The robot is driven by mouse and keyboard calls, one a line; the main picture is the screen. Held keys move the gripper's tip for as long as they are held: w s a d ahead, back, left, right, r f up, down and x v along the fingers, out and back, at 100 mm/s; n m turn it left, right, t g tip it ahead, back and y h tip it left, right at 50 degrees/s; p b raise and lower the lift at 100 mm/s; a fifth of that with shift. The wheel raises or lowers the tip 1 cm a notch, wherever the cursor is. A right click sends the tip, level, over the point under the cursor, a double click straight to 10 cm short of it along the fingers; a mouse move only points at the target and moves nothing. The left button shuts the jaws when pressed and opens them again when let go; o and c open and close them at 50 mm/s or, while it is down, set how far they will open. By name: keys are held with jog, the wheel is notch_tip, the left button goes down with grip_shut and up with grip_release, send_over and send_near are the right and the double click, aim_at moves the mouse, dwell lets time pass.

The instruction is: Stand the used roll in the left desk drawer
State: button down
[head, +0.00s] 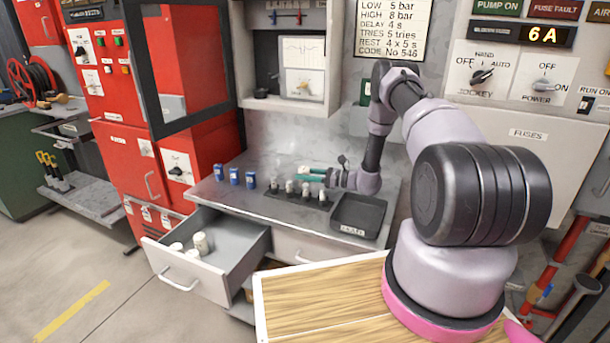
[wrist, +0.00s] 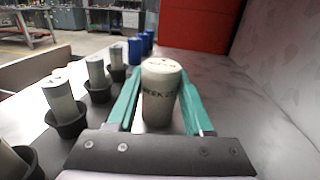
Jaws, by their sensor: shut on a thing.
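My gripper (head: 309,174) is over the desk top, its teal fingers pointing left in the head view. In the wrist view the fingers (wrist: 160,100) are shut around a whitish roll (wrist: 161,82), upright, with "WEEK" lettering partly readable on its side. The same roll shows small in the head view (head: 303,171). The left desk drawer (head: 183,277) is pulled open, at the lower left of my gripper. A white roll (head: 201,243) stands inside it, with other pale rolls beside it; their exact poses are hard to tell.
A dark holder (head: 285,206) with several white rolls in cups (wrist: 70,125) stands on the desk in front of my gripper. A black tray (head: 358,216) is at its right. Several blue cans (head: 234,176) stand at the left. The red cabinet (head: 175,125) rises beyond.

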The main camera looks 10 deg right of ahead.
jog(key=shift+s+f, duration=0.1)
jog(key=shift+f, duration=0.15)
